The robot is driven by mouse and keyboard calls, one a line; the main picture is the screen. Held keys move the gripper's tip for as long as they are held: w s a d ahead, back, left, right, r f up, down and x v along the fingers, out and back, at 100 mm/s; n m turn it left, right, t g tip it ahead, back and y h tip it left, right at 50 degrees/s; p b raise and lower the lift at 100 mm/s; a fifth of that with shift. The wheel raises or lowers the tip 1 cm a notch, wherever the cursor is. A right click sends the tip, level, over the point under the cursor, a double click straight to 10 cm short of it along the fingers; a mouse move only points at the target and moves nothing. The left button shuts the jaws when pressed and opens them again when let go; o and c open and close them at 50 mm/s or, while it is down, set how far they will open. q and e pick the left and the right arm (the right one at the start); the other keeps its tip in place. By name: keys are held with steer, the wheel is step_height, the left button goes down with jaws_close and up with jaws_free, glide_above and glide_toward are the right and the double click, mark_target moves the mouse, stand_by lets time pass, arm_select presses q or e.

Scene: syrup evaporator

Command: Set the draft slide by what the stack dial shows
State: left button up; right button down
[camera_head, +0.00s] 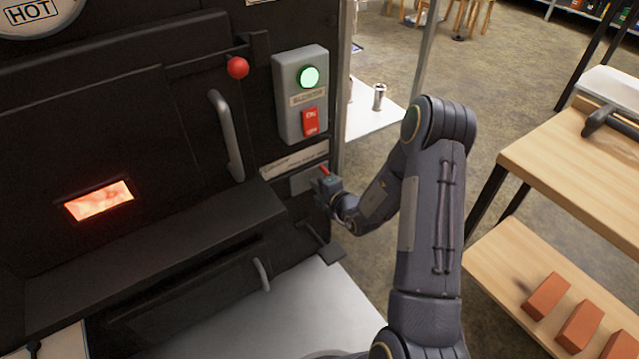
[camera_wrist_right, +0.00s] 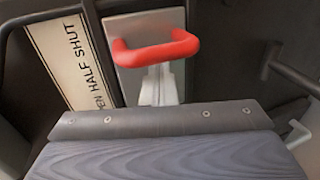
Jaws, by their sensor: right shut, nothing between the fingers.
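The stack dial (camera_head: 40,12) is cut off at the top left of the head view; its word HOT shows, but no needle does. The draft slide's red handle (camera_wrist_right: 155,48) sits on a bare metal plate (camera_wrist_right: 130,75); it also shows in the head view as a small red bar (camera_head: 324,171). A label strip (camera_wrist_right: 72,55) beside it reads HALF SHUT; its other words are cut off or hidden. My right gripper (camera_head: 326,186) is shut and empty, right by the handle; I cannot tell whether they touch. My left gripper is not in view.
A switch box (camera_head: 300,95) with a green lamp is above the slide. The firebox door has a bar handle (camera_head: 227,135) and a glowing window (camera_head: 98,200). A wooden bench (camera_head: 570,160) with bricks on its lower shelf stands right of my arm.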

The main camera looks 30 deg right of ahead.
steer(key=p+v, duration=0.2)
steer(key=v, duration=0.7)
steer(key=shift+s+f, duration=0.15)
steer(key=shift+f, duration=0.15)
steer(key=shift+a, duration=0.1)
